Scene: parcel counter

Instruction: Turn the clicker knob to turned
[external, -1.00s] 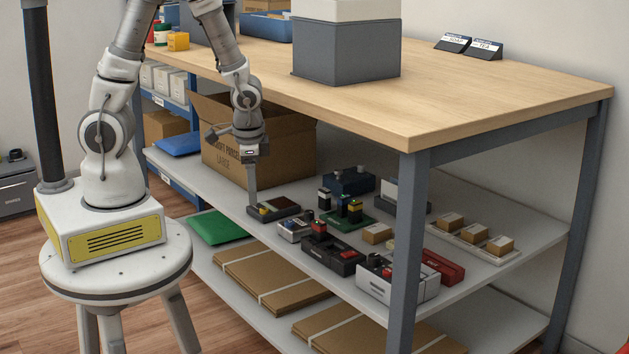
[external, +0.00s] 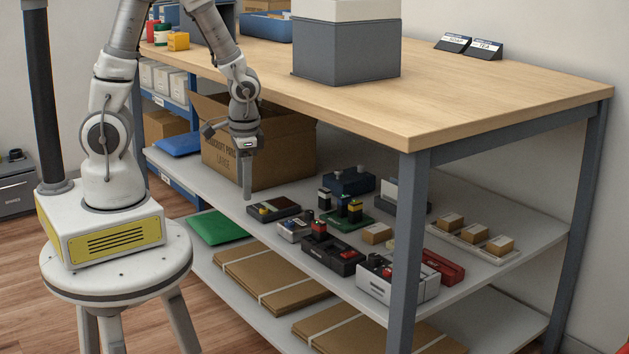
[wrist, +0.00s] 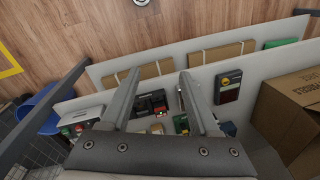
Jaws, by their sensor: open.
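A dark flat device (external: 274,208) with a small yellow knob-like part and a brown panel lies at the left of the device group on the middle shelf. It looks like the clicker, but I cannot tell for sure.
Several other devices crowd the shelf to the right, including a black tray (external: 332,254), a white-grey box (external: 397,280) and a green board (external: 345,219). A large carton (external: 285,150) stands behind my gripper. The tabletop (external: 480,90) overhangs the shelf, and a grey leg (external: 408,250) stands in front.

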